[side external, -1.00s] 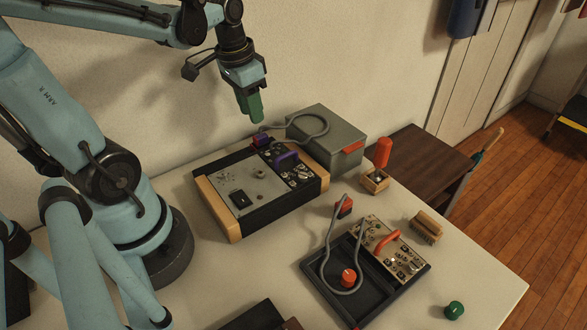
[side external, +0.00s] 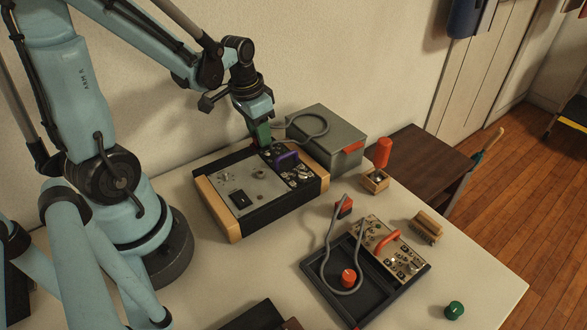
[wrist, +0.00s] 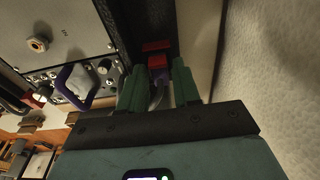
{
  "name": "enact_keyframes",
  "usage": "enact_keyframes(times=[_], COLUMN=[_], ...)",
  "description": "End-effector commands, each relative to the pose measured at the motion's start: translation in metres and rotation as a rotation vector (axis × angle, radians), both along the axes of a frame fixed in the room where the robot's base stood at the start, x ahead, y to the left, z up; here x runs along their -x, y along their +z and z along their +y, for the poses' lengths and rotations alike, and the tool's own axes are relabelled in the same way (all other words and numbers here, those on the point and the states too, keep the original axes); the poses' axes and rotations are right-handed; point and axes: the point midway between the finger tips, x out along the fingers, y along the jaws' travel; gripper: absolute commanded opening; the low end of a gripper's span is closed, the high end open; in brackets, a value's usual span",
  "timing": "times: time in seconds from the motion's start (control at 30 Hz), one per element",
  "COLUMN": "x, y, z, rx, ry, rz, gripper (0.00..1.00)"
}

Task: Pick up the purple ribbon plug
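My gripper (side external: 264,134) with green fingers is low over the far edge of the device with tan sides (side external: 206,200). In the wrist view, the fingers (wrist: 158,88) are apart, one on each side of the purple ribbon plug (wrist: 158,74). A small gap seems to show on both sides of the plug. Its grey cable (wrist: 156,98) runs back between the fingers. Red parts (wrist: 157,47) sit at the plug's far end. In the side view, the fingers mostly hide the plug.
A purple handle (side external: 287,160) stands on the device close to my gripper, among several knobs. A grey box (side external: 325,125) is right behind, with the looped grey cable (side external: 310,128) beside it. A second device with a red handle (side external: 387,242) is at front right. The wall is close behind.

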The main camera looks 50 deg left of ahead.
Motion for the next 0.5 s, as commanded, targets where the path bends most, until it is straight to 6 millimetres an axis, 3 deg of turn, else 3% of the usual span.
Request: enact_keyframes(times=[0.27, 0.43, 0.5], x=[-0.0003, -0.0002, -0.0002], y=[-0.0015, -0.0014, -0.0014], z=[0.0000, 0.0000, 0.0000], rx=[0.000, 0.000, 0.000], ry=[0.000, 0.000, 0.000], rz=[0.000, 0.000, 0.000], gripper=[0.32, 0.06, 0.00])
